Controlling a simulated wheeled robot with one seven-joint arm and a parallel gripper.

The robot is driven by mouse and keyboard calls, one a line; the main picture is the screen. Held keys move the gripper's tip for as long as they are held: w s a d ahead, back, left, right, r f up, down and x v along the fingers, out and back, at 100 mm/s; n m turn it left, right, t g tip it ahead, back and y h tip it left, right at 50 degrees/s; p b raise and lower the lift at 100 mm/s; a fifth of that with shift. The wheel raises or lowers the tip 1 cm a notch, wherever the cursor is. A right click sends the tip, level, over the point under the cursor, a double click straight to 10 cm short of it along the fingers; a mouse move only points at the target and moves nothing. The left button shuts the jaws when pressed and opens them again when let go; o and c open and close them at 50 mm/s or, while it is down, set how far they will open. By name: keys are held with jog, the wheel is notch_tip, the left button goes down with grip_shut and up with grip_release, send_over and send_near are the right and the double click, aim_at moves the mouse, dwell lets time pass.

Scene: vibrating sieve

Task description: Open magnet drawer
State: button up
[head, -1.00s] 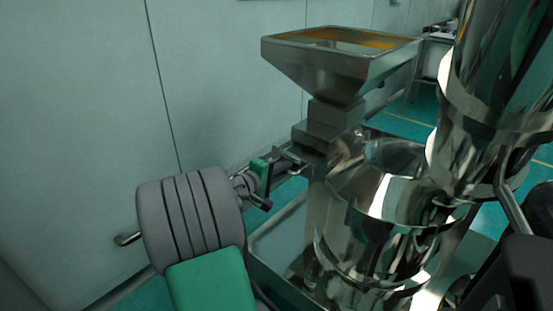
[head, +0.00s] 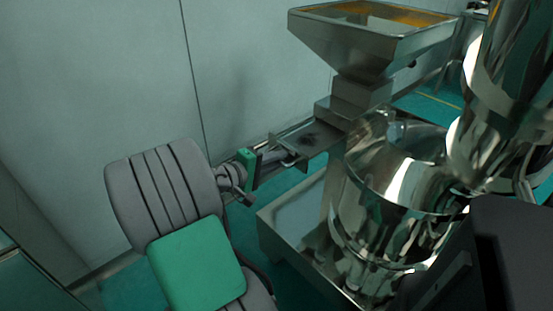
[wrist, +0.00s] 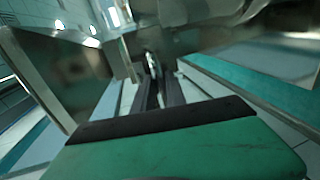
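The magnet drawer (head: 314,138) is a flat metal tray with a dark patch on it. It sticks out to the left from the metal block under the hopper. My gripper (head: 282,157), with its green body, is at the drawer's outer left end. In the wrist view, the two dark fingers of my gripper (wrist: 157,80) are close together around a small shiny handle (wrist: 152,62). The exact contact is small and partly hidden by the fingers.
The metal hopper (head: 365,45) stands above the block. The shiny round sieve drum (head: 385,215) is below and to the right. A metal tray-like base (head: 280,238) is under the drawer. A pale wall (head: 100,80) runs behind my arm.

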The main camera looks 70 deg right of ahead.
jog(key=o, duration=0.3)
jog(key=p+v, duration=0.1)
jog(key=v, duration=0.6)
jog(key=shift+w+a, duration=0.2)
jog(key=shift+a, duration=0.1)
jog(key=shift+r, duration=0.1)
